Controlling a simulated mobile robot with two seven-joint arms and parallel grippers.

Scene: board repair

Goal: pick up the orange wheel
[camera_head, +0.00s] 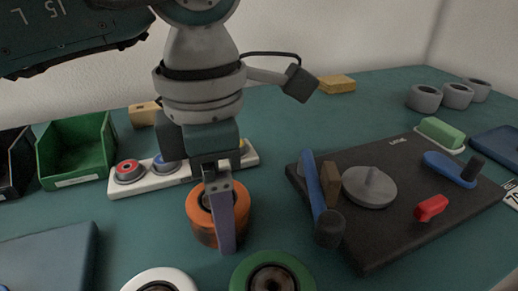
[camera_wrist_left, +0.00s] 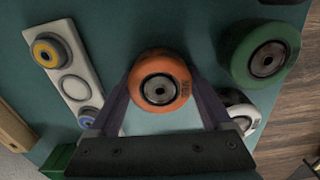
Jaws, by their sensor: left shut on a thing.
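The orange wheel (camera_head: 203,222) stands on the teal table in the head view, in front of the white strip. In the left wrist view the orange wheel (camera_wrist_left: 161,81) sits between the two fingers, with its dark hub facing the camera. My left gripper (camera_head: 222,215) points down over the wheel and is shut on it, one finger across its near side. In the left wrist view the fingers of my left gripper (camera_wrist_left: 162,100) flank the wheel. I cannot tell whether the wheel touches the table. My right gripper is not in view.
A green wheel (camera_head: 241,272) and a white wheel (camera_head: 135,283) lie near the front edge. A white strip (camera_head: 135,190) with colored discs lies behind. A dark board (camera_head: 390,235) with tools is at right. A green bin (camera_head: 76,152) stands at left.

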